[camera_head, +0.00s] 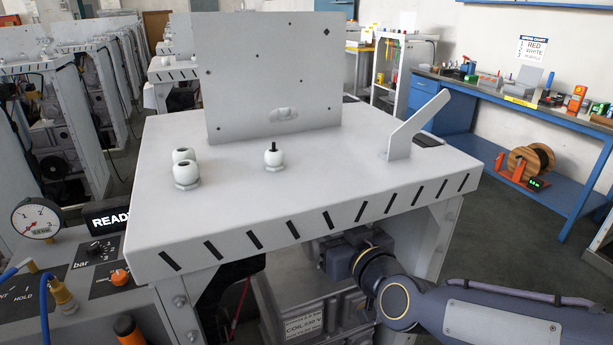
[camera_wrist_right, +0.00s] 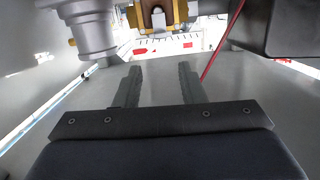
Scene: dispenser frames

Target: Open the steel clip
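My right gripper (camera_wrist_right: 159,68) is open, with its two dark fingers apart and nothing between them. In the head view my right arm comes in from the lower right and its wrist reaches under the light grey frame top (camera_head: 300,200); the fingers are hidden there. Ahead of the fingertips, at the top of the right wrist view, is a brass-coloured fitting (camera_wrist_right: 178,12) with a small pale steel piece (camera_wrist_right: 158,20) at its middle. It is apart from the fingers. I cannot tell if this piece is the steel clip. My left gripper is not in view.
A grey cylindrical fitting (camera_wrist_right: 93,35) hangs left of the fingers, and a dark box (camera_wrist_right: 285,25) is at right. A thin red line (camera_wrist_right: 222,45) runs down near the right finger. A gauge panel (camera_head: 75,255) stands left of the frame.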

